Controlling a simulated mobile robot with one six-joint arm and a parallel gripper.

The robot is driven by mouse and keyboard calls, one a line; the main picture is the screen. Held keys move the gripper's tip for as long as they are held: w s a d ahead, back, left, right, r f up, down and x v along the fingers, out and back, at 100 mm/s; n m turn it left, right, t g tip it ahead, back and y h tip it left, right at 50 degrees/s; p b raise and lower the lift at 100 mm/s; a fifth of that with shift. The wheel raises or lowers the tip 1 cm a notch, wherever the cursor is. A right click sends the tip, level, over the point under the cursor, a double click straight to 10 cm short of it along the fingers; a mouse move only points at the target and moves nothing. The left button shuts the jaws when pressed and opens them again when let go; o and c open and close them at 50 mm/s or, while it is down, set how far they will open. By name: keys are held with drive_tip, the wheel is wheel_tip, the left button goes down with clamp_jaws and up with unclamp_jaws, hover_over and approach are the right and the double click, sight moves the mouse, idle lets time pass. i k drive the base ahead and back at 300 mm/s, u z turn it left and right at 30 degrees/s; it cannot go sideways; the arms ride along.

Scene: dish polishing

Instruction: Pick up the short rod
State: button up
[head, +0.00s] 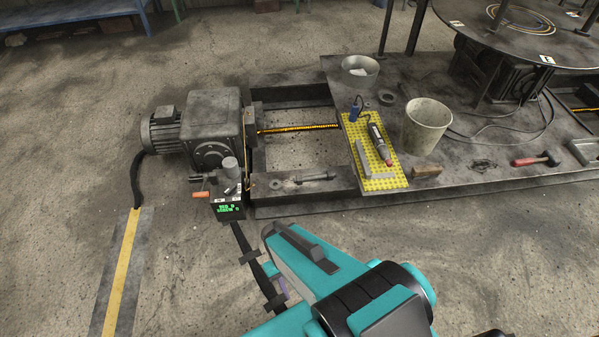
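Several grey metal pieces could be the short rod, and I cannot tell which one it is. A thin grey rod-like piece (315,177) lies on the near beam of the dark metal frame. A stubby upright grey cylinder (230,166) and a smaller tilted one (232,187) are at the small black box with a green display (229,209).
A motor with gearbox (210,130) stands left of the frame. A yellow perforated mat (383,183) holds a rotary tool (379,142) and a grey angle piece (365,162). Open floor lies in front.

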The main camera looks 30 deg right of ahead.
sight(298, 180)
drive_tip(key=u, duration=0.8)
drive_tip(key=i, duration=0.9)
drive_tip(key=u, duration=0.6)
